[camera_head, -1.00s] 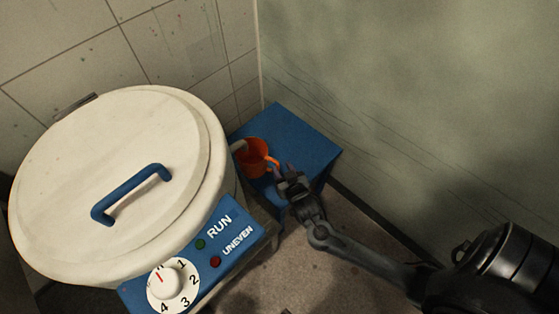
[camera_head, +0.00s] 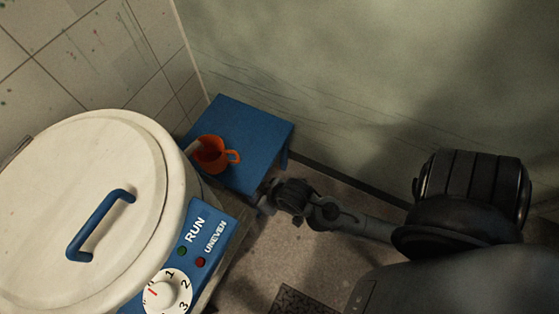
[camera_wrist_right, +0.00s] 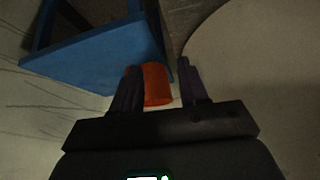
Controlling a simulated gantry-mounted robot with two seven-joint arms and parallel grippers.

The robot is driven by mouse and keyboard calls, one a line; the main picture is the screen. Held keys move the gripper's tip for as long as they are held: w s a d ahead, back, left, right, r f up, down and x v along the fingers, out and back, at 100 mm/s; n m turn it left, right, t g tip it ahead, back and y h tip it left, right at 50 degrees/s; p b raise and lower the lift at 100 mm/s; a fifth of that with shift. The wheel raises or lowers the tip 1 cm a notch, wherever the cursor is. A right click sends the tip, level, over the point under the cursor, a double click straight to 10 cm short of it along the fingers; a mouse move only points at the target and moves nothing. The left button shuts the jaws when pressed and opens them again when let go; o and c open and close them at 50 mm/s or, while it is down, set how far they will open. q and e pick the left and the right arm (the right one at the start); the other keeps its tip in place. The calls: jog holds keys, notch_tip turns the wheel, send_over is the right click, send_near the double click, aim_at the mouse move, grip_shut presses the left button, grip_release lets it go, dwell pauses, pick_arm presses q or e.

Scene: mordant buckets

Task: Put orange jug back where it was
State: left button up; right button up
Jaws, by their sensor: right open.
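The orange jug (camera_head: 211,156) stands upright on the blue stool (camera_head: 250,130), near the edge by the white drum machine, with its handle toward the right. My right gripper (camera_head: 266,198) is open and empty, off the stool's front edge and apart from the jug. In the right wrist view the jug (camera_wrist_right: 156,85) appears between the two open fingers (camera_wrist_right: 158,90), beyond them, with part of it hidden by the gripper. The blue stool (camera_wrist_right: 105,55) also shows there. My left gripper is not in view.
The white drum machine (camera_head: 130,170) with a blue-handled lid and a dial panel (camera_head: 190,255) stands left of the stool. The stool top right of the jug is bare. A green wall (camera_head: 350,80) rises behind.

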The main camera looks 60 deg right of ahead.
jog(key=s+r+n+g, duration=0.2)
jog(key=s+r+g, duration=0.1)
jog(key=s, duration=0.4)
jog(key=shift+a+r, duration=0.15)
jog(key=shift+r, duration=0.15)
jog(key=shift+r, duration=0.1)
notch_tip(320, 180, up, 58)
jog(key=p, duration=5.8)
jog(key=shift+r, duration=0.15)
